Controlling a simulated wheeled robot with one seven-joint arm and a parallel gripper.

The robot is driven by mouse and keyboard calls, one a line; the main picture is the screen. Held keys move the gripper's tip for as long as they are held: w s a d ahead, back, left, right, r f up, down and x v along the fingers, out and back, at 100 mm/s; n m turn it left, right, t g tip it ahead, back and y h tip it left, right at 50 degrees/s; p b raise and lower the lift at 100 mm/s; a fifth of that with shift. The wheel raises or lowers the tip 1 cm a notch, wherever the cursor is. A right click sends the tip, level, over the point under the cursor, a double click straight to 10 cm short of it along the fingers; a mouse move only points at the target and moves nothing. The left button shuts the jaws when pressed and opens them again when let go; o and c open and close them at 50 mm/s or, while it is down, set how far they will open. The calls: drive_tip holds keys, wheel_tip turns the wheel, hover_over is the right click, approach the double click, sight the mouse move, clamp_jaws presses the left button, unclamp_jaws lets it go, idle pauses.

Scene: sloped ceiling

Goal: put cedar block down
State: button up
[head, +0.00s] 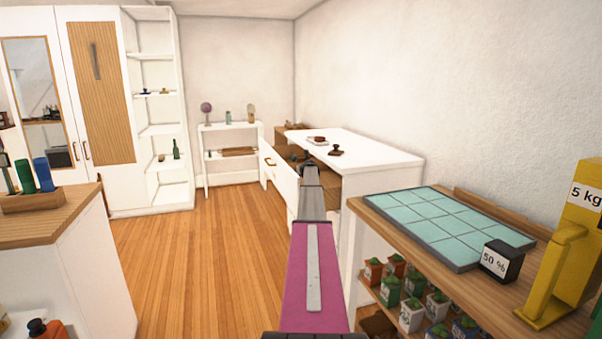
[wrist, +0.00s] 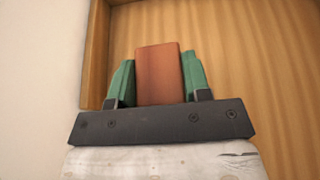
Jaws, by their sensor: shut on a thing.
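The cedar block (wrist: 158,82), a reddish-brown upright piece, is between the green fingers of my gripper (wrist: 158,57) in the wrist view. The fingers are shut on its two sides. Behind the block is a light wooden surface (wrist: 245,60) with a raised wooden edge at the left, which looks like the inside of a drawer. Whether the block touches it cannot be told. In the head view, my arm reaches toward the open drawer (head: 279,181) of the white desk (head: 375,156). The block cannot be made out there, and the arm hides part of the drawer.
Small dark items, including a stamp-like one (head: 335,150), lie on the desk top. Floor (head: 200,260) is clear at left.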

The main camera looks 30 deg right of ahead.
drive_tip(key=shift+f, duration=0.65)
drive_tip(key=o, duration=0.9)
drive_tip(key=shift+r, duration=0.1)
drive_tip(key=shift+r, duration=0.5)
drive_tip(key=v, duration=1.2)
